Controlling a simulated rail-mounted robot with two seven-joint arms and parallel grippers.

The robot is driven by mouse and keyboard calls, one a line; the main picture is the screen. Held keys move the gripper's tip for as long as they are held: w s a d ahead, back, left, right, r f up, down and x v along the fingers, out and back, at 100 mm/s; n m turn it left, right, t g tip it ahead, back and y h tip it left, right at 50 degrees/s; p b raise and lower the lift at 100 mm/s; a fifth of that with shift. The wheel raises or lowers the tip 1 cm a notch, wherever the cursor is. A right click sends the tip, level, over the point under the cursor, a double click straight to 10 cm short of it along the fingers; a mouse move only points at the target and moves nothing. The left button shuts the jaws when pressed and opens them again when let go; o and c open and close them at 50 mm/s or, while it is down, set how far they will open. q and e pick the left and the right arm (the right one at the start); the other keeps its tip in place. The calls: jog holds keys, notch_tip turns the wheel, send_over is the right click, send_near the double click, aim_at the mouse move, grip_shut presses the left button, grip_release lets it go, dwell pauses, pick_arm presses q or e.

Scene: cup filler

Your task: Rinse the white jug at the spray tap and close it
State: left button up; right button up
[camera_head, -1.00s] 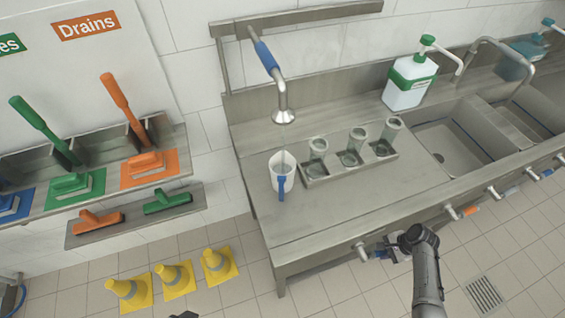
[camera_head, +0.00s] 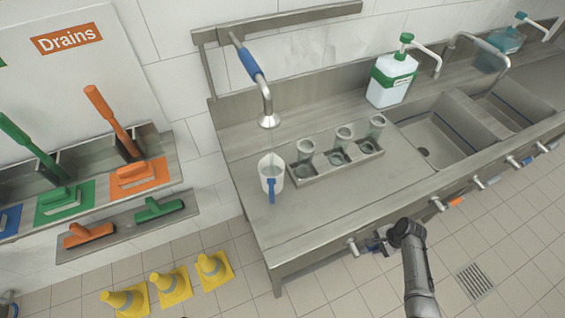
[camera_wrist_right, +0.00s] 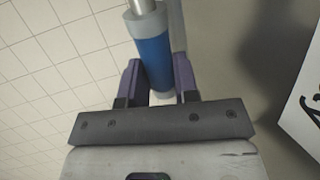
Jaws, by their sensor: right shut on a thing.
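The white jug (camera_head: 265,164) with a blue handle stands upright on the steel counter, below the spray tap (camera_head: 268,121). The spray tap has a blue grip and its head hangs above the jug's open top. A faint streak shows between the head and the jug; I cannot tell clearly whether water runs. My right gripper (camera_head: 380,245) is at the counter's front edge, by the leftmost valve (camera_head: 353,247). In the right wrist view it is shut on the valve's blue handle (camera_wrist_right: 152,62), which sits between both fingers. My left gripper is not in view.
A steel rack (camera_head: 334,168) with several grey cups stands right of the jug. A soap bottle (camera_head: 391,82) and sinks (camera_head: 440,139) are farther right. More valves line the front edge. Yellow cones (camera_head: 170,286) stand on the floor at left.

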aim_at(376, 245)
jog(key=shift+r+t+h+p, duration=0.4)
jog(key=shift+r+h+p, duration=0.6)
jog(key=shift+p, duration=0.75)
jog(key=shift+r+h+p, duration=0.4)
jog(key=shift+p, duration=0.45)
jog(key=shift+r+n+t+h+p, duration=0.2)
jog(key=shift+n+t+h+p, duration=0.1)
jog(key=shift+p, duration=0.25)
jog(key=shift+a, duration=0.1)
jog(key=shift+r, duration=0.15)
